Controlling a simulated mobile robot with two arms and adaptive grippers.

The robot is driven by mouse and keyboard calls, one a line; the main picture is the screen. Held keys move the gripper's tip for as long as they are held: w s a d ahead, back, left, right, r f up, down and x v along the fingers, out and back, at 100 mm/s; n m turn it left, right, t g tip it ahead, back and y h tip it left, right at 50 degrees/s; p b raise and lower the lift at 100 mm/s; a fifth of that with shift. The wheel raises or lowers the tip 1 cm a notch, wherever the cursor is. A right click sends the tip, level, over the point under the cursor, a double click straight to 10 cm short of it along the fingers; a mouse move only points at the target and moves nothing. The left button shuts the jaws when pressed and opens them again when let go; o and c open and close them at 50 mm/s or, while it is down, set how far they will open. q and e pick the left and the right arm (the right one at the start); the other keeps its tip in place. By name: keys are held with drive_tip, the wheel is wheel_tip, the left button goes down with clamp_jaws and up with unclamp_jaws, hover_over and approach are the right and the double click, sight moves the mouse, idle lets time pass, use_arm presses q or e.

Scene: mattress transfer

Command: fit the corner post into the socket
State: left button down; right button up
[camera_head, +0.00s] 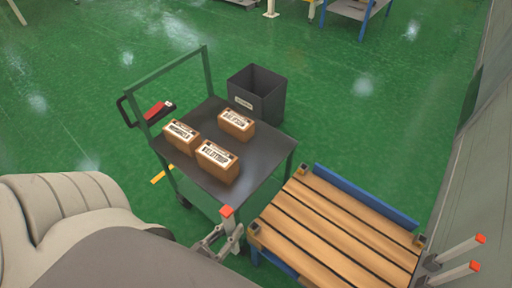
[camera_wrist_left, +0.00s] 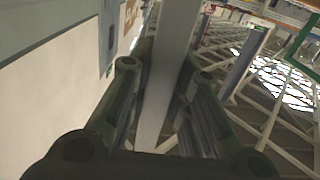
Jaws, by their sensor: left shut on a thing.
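My left gripper (camera_head: 222,240) is shut on a pale grey corner post with an orange cap (camera_head: 228,212). The post stands roughly upright, left of the slatted wooden pallet (camera_head: 335,225) and near its front left corner. In the left wrist view the post (camera_wrist_left: 164,75) runs between the two dark fingers (camera_wrist_left: 155,115). Dark corner sockets show on the pallet at its near left (camera_head: 254,229), back left (camera_head: 303,170) and right (camera_head: 418,240) corners. The post's lower end is hidden in the head view. My right gripper is not in view.
A dark-topped green cart (camera_head: 262,165) with three cardboard boxes (camera_head: 218,162) stands behind the post. A grey bin (camera_head: 257,95) is beyond it. Two more orange-capped posts (camera_head: 455,250) stand at the right, near the grey wall. Green floor is clear behind the pallet.

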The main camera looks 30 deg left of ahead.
use_arm(q)
drive_tip(key=w+a+f+b, duration=0.2)
drive_tip(key=w+f+b, duration=1.1)
drive_tip(key=b, duration=0.1)
drive_tip(key=shift+w+b, duration=0.25)
drive_tip(key=shift+b, duration=0.05)
drive_tip(key=shift+f, duration=0.15)
drive_tip(key=c, duration=1.3)
unclamp_jaws()
drive_tip(key=shift+c, duration=0.2)
